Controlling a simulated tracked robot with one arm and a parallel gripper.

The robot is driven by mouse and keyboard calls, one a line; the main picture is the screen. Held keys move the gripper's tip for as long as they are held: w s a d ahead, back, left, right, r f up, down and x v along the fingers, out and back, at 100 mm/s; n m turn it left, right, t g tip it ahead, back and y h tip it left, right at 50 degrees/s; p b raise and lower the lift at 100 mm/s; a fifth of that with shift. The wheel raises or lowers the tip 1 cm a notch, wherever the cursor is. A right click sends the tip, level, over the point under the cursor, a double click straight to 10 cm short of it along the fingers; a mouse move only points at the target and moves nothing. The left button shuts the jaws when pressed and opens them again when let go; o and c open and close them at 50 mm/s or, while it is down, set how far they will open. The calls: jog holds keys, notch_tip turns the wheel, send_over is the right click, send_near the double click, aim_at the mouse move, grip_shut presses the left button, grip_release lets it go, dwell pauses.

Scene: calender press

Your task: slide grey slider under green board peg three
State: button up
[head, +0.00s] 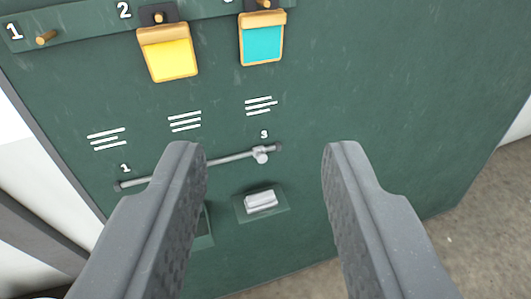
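The grey slider (261,154) sits on a thin grey rail (232,158) low on the green board (390,90). It is near the rail's right end, just under the small number 3. The rail slants up to the right; small number 1 is at its left end, and my left finger covers part of the rail. Peg three (264,4) is at the top edge and holds a teal tag (262,44). My gripper (264,150) is open and empty, its fingers appearing on either side of the slider in the picture. Their depth from the board is unclear.
Peg two (158,17) holds a yellow tag (170,60); peg one (46,38) is bare. A grey block switch (261,201) is below the rail, and another plate is partly hidden by my left finger. The board's right side is bare. Floor (480,240) shows at lower right.

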aim_at(263, 160)
jog(key=shift+o, duration=1.2)
jog(key=shift+w, duration=0.15)
jog(key=w+d+f+t+h+p, duration=0.1)
jog(key=w+d+f, duration=0.2)
jog(key=w+f, duration=0.65)
jog(key=w+d+f+t+h+p, duration=0.1)
jog(key=w+d+f, duration=0.2)
jog(key=w+f, duration=0.7)
jog(key=w+a+f+n+y+p, duration=0.1)
jog(key=w+f+n+y, duration=0.2)
jog(key=f, duration=1)
jog(key=w+a+f+n+y+p, duration=0.1)
jog(key=w+f+y, duration=0.3)
jog(key=f, duration=0.9)
jog(key=shift+y, duration=0.3)
jog(key=b+x, duration=0.1)
jog(key=x, duration=1.1)
jog(key=shift+w+a+b, duration=0.15)
jog(key=shift+a+b, duration=0.05)
jog(key=shift+b, duration=0.15)
